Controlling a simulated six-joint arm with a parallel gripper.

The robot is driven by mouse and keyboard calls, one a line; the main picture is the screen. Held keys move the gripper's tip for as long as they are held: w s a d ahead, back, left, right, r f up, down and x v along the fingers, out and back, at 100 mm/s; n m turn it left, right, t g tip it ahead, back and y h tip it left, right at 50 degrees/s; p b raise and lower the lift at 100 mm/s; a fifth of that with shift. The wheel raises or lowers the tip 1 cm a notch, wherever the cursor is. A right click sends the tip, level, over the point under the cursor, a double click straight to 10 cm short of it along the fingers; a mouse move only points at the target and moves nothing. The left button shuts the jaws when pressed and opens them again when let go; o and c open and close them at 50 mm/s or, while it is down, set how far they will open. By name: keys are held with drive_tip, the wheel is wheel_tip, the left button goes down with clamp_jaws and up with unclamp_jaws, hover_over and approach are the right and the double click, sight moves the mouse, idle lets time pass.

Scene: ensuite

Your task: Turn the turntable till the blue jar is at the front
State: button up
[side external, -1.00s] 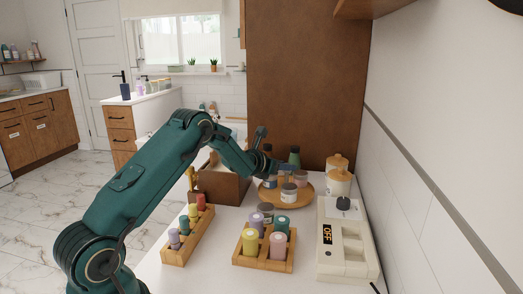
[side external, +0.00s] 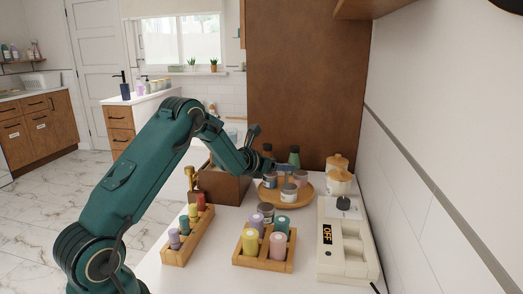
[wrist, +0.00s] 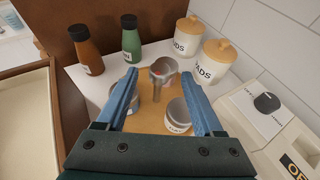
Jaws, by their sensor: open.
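The turntable (side external: 304,197) is a round wooden tray on the counter, in front of the brown panel. Its tan top (wrist: 150,121) shows between my fingers in the wrist view. It carries a jar with a bluish label (side external: 270,181) at left, a pale jar (side external: 289,192) at the front and another jar (side external: 300,178) behind. A small upright post (wrist: 156,88) stands near the middle. My gripper (wrist: 160,73) is open above the tray, its fingers on either side of the post. The left finger partly hides the left jar, so its colour is hard to confirm.
Brown (wrist: 86,50) and green (wrist: 131,40) bottles stand behind the turntable. Two lidded canisters (wrist: 190,37) are at back right. An open brown box (side external: 222,186) is at left, bottle racks (side external: 264,262) in front, and a cream device reading OFF (side external: 345,245) at right.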

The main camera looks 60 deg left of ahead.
drive_tip(key=shift+v, duration=1.15)
drive_tip(key=shift+r, duration=0.1)
